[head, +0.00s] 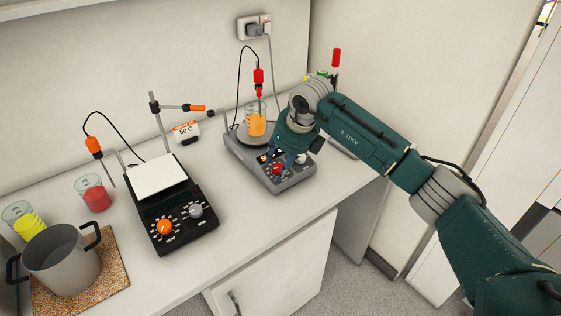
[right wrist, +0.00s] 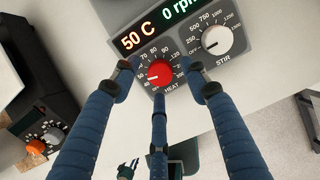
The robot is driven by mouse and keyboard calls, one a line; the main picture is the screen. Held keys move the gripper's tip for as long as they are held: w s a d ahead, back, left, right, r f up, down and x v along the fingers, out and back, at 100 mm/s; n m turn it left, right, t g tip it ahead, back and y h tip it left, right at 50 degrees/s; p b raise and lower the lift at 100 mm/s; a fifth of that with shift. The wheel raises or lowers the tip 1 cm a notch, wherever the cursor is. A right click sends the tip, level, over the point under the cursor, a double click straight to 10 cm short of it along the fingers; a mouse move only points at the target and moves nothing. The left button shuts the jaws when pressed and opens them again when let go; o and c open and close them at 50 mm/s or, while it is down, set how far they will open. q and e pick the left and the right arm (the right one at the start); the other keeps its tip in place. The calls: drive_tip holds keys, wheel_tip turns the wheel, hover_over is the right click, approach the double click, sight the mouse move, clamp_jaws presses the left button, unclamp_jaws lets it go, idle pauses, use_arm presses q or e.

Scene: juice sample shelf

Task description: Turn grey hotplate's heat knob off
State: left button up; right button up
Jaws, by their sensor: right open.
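The grey hotplate (head: 240,155) stands towards the back right of the counter, with a beaker of orange liquid (head: 256,124) on its plate. Its red heat knob (head: 277,169) is on the sloped front panel. My right gripper (head: 281,162) is open over this panel. In the right wrist view its fingers spread around the red heat knob (right wrist: 160,74), two at its sides and one below, and I cannot tell whether they touch it. The display (right wrist: 145,33) reads 50 C and 0 rpm. The knob's exact setting is hard to read. My left gripper does not show.
A white stir knob (right wrist: 216,40) is close beside the heat knob. A black hotplate (head: 175,215) with an orange knob stands to the left. A pot (head: 62,262) and beakers of red (head: 95,198) and yellow liquid (head: 30,226) stand farther left.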

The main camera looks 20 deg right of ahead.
drive_tip(key=shift+w+f, duration=0.15)
drive_tip(key=shift+f, duration=0.3)
drive_tip(key=shift+c, duration=0.6)
clamp_jaws()
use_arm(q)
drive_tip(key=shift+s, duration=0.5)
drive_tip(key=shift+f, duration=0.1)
